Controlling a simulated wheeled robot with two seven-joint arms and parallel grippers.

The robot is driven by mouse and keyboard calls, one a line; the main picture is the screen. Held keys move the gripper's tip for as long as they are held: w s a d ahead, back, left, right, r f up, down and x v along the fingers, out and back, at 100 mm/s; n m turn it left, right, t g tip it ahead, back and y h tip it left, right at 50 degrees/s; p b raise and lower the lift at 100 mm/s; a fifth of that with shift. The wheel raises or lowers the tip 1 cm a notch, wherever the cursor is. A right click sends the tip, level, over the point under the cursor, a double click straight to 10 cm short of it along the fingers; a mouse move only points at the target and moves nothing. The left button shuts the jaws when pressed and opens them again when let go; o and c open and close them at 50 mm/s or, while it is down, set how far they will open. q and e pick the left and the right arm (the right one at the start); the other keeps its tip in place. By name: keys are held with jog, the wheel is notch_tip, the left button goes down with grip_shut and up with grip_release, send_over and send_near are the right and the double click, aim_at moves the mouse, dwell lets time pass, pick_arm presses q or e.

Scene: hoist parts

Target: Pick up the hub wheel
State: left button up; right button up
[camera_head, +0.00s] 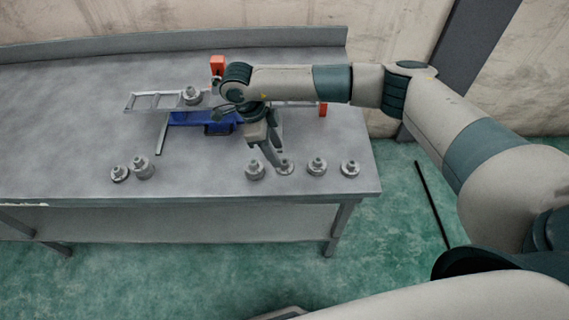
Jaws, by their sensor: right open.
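Several small grey metal hub-like parts stand on the grey table (60,110); I cannot tell which one is the hub wheel. In the row along the front right are one part (254,171), a second (286,167) partly hidden by a finger, a third (317,167) and one at the right end (350,169). My right gripper (275,156) is open and points down at the second part, between it and the first. Whether its fingers touch or surround that part is unclear. My left gripper is not in view.
A blue fixture (190,119) with metal rails lies behind the gripper, with a grey part (192,96) on it. Two more grey parts (143,168) (119,174) stand front left. The table's far left is clear.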

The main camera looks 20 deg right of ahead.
aim_at(284, 162)
jog(key=shift+d+f+p, duration=0.5)
jog(key=shift+f+p, duration=0.2)
jog(key=shift+p, duration=0.35)
jog(key=shift+p+x, duration=0.6)
jog(key=shift+x, duration=0.45)
jog(key=shift+d+f, duration=0.25)
jog(key=shift+f, duration=0.45)
jog(key=shift+c, duration=0.7)
grip_shut()
